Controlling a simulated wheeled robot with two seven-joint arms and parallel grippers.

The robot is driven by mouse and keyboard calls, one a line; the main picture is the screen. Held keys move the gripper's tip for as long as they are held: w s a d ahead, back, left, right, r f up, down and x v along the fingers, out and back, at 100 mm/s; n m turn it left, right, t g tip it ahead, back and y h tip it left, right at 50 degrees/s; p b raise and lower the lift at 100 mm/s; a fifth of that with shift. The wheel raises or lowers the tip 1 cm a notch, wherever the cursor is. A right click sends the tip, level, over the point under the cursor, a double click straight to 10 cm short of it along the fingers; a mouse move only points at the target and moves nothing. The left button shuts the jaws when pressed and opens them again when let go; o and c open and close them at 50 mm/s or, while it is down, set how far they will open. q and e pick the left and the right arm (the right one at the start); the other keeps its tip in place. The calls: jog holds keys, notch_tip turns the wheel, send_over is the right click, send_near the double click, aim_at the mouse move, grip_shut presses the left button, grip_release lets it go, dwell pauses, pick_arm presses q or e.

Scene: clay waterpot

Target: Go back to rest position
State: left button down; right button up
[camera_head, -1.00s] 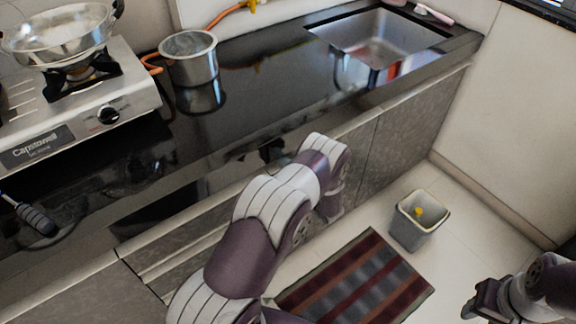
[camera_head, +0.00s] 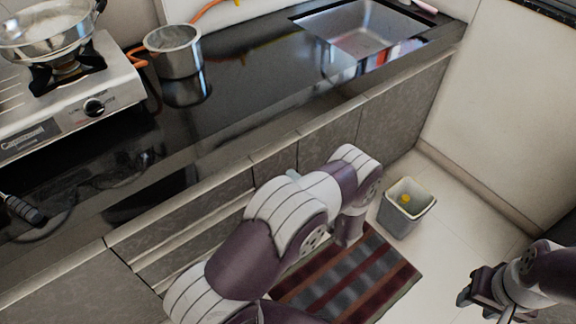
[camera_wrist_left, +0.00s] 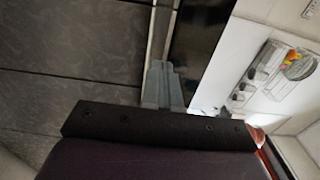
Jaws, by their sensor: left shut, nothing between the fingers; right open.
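My left arm reaches from the bottom middle of the head view over the floor mat, with its far joint in front of the cabinet doors. Its fingers are hidden there behind the arm. In the left wrist view my left gripper (camera_wrist_left: 162,84) has its grey fingers together with nothing between them, near the cabinet fronts and counter edge. My right gripper (camera_head: 468,297) is at the lower right of the head view, over the floor, open and empty. No waterpot shows.
The dark counter (camera_head: 262,80) holds a steel pot (camera_head: 174,52), a stove (camera_head: 100,85) with a pan (camera_head: 45,32), and a sink (camera_head: 360,35). Grey cabinets (camera_head: 330,135) stand below. A bin (camera_head: 405,210) and a striped mat (camera_head: 365,285) are on the floor.

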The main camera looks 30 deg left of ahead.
pick_arm(q)
jog(key=d+f+n+h, duration=0.3)
jog(key=d+f+h, duration=0.7)
jog(key=h, duration=0.1)
jog(key=s+d+r+n+g+h, duration=0.2)
jog(key=s+d+r+g+h, duration=0.35)
jog(key=s+r, duration=0.25)
jog(key=s+a+r+m+g, duration=0.1)
jog(key=s+a+r, duration=0.1)
jog(key=s+r, duration=0.5)
jog(key=s+a+r, duration=0.3)
jog(key=s+r, duration=0.1)
jog(key=r, duration=0.4)
notch_tip(320, 180, up, 16)
jog(key=p, duration=1.4)
jog(key=shift+w+r+t+p, duration=0.2)
jog(key=shift+w+t+p, duration=0.1)
jog(key=shift+w+t, duration=0.15)
